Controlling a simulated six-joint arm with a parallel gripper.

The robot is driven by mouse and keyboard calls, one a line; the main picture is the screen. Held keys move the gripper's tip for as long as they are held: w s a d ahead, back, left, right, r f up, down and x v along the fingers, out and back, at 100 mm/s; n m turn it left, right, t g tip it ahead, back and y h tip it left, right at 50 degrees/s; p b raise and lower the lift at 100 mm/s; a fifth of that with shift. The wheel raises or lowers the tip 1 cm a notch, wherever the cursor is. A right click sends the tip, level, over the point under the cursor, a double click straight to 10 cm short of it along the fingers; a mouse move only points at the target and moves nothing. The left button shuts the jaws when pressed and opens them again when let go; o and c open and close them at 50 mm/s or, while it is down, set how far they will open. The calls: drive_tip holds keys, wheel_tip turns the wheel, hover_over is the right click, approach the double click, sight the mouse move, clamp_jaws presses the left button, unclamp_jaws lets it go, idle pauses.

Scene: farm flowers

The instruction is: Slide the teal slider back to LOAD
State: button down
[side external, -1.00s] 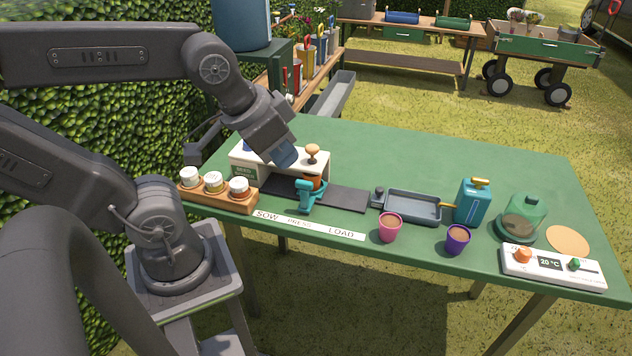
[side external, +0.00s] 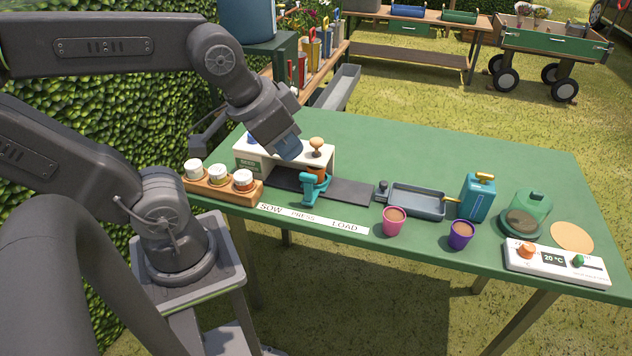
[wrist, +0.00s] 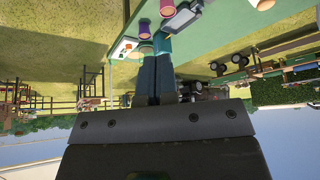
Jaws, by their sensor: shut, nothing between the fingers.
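The teal slider (side external: 307,190) sits on a dark rail (side external: 348,190) on the green table, behind the middle of the label strip, around PRESS. It carries an orange-brown pot (side external: 318,172) under the press's wooden knob. The word LOAD (side external: 344,226) is at the strip's right end. My gripper (side external: 288,150) is over the white press housing (side external: 250,162), up and left of the slider. Its blue fingers are shut together and hold nothing.
A wooden rack (side external: 222,185) of white-lidded jars stands left. A pink pot (side external: 394,222), a purple pot (side external: 461,236), a grey tray (side external: 418,203) and a teal can (side external: 478,198) stand right. The rail right of the slider is clear. The housing and knob stand close to my gripper.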

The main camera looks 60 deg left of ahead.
drive_tip(key=c, duration=1.8)
unclamp_jaws()
drive_tip(key=shift+o, duration=0.8)
drive_tip(key=shift+w+a, duration=0.2)
drive_tip(key=o, duration=0.6)
drive_tip(key=w+a+m+g, duration=0.1)
drive_tip(key=w+a, duration=0.1)
drive_tip(key=w+a+f+m+g, duration=0.1)
drive_tip(key=w+a, duration=0.1)
drive_tip(key=w+a+f+m, duration=0.1)
drive_tip(key=w+a, duration=0.1)
drive_tip(key=shift+w+a+f+m+g+y, duration=0.1)
drive_tip(key=shift+w+a+m+g+y, duration=0.2)
drive_tip(key=shift+w+m+g+y, duration=0.1)
drive_tip(key=m+g, duration=0.3)
drive_tip(key=m, duration=0.2)
hover_over(308, 174)
wheel_tip(308, 174, down, 7)
drive_tip(key=shift+h, duration=0.4)
wheel_tip(308, 174, down, 14)
drive_tip(key=shift+r, duration=0.1)
clamp_jaws()
